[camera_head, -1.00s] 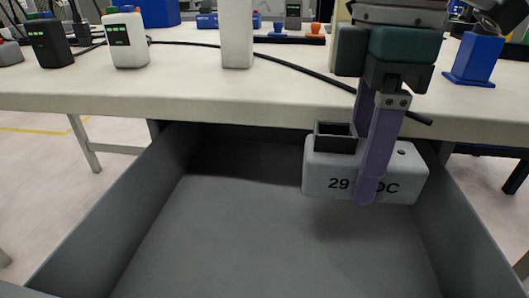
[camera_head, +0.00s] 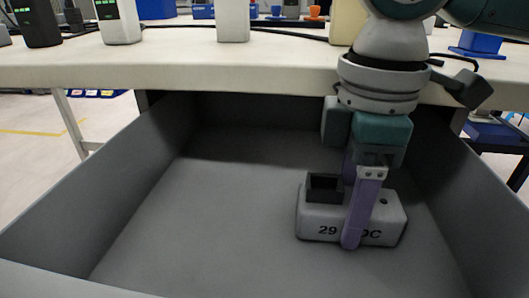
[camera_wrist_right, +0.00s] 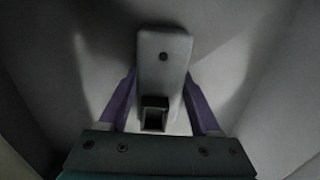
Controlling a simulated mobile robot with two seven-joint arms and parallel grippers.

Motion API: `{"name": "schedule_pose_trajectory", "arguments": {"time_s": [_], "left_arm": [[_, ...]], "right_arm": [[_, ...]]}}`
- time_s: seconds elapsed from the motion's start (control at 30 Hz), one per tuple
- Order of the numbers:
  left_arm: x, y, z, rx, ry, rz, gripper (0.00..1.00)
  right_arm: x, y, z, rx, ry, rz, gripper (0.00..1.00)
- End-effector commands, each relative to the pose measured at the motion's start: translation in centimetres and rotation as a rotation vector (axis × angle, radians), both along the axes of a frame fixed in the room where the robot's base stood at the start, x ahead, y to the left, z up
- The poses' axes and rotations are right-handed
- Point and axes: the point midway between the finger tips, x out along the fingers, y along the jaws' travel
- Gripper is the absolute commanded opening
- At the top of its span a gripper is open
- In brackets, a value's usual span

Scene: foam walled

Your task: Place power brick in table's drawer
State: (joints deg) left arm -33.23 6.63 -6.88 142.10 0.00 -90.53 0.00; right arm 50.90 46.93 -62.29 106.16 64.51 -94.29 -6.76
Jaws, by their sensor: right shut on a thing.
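The power brick (camera_head: 320,224) is a pale grey block marked "29" and "DC" with a black square socket on top. It is inside the open grey drawer (camera_head: 170,235) of the table (camera_head: 200,65), toward the right, low at the drawer floor; I cannot tell if it touches the floor. My right gripper (camera_head: 352,240) points down with its purple fingers on either side of the brick, shut on it. The right wrist view shows the brick (camera_wrist_right: 163,60) between the two purple fingers. My left gripper is not in view.
The drawer's left part is empty. On the table top stand a black device (camera_head: 38,22), a white device (camera_head: 118,20) and a white block (camera_head: 233,20) near the front edge. A blue stand (camera_head: 480,42) is at the right. The drawer's side walls rise around the brick.

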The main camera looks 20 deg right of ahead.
Motion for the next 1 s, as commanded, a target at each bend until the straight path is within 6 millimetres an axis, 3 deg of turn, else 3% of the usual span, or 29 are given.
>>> {"name": "schedule_pose_trajectory", "arguments": {"time_s": [0.07,0.1,0.33,0.67,1.0], "left_arm": [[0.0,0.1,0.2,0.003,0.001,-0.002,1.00],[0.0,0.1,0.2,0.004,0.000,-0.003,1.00],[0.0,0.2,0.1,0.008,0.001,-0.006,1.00],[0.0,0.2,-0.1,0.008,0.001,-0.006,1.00],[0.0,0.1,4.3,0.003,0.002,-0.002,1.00]], "right_arm": [[0.0,0.0,-0.1,0.001,0.001,0.000,0.00],[0.0,0.0,-0.3,0.000,0.002,0.000,0.66],[0.0,0.0,-0.3,0.001,0.001,0.000,0.92],[0.0,0.0,0.0,0.000,-0.001,0.000,0.95],[0.1,0.0,7.3,0.001,-0.002,0.000,0.95]]}}
